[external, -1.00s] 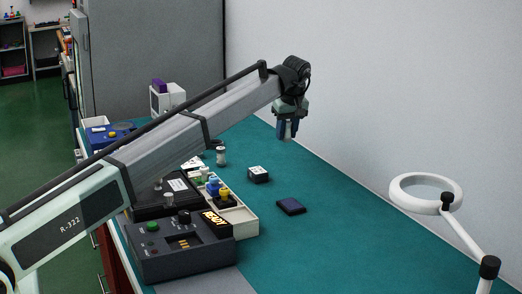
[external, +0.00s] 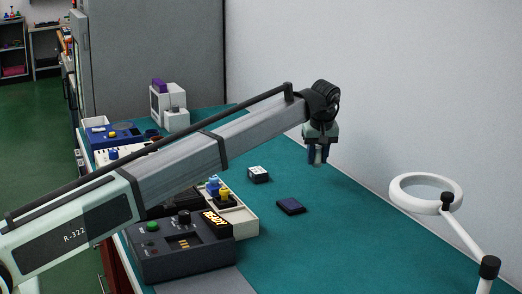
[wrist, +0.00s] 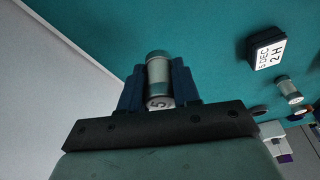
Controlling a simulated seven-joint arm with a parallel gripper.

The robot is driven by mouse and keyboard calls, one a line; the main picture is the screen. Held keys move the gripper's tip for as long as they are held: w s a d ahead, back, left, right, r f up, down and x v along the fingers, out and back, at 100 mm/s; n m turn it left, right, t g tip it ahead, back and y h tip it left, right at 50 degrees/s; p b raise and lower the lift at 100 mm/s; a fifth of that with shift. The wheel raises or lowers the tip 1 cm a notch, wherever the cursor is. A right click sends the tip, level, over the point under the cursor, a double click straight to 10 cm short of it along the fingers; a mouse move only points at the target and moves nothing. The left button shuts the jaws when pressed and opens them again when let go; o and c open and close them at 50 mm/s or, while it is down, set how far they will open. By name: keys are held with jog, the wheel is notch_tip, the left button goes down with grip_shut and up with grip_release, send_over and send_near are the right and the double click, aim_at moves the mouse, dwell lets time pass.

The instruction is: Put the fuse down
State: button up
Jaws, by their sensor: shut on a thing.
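My gripper (external: 318,156) is shut on the fuse, a pale cylinder with grey-green end bands. In the wrist view the fuse (wrist: 158,80) sits between the two blue fingers, and a dark mark like a 5 shows on its near end. In the external view the fuse (external: 318,157) is a small pale shape between the fingers. My gripper appears to hold it above the teal bench, to the right of the small black box with a white label (external: 258,174). The gap beneath it is hard to judge.
A dark blue flat block (external: 291,206) lies on the bench. A tray (external: 240,222) with coloured parts and a dark control box (external: 180,250) stand at front left. A ring lamp (external: 426,178) is at right. Another cylinder (wrist: 289,90) shows in the wrist view. Bare teal bench lies around.

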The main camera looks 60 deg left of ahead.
aim_at(316, 183)
jog(key=shift+f, duration=2.55)
jog(key=shift+f, duration=0.15)
jog(key=o, duration=1.1)
jog(key=shift+c, duration=0.2)
jog(key=v, duration=1.2)
jog(key=shift+d, duration=0.1)
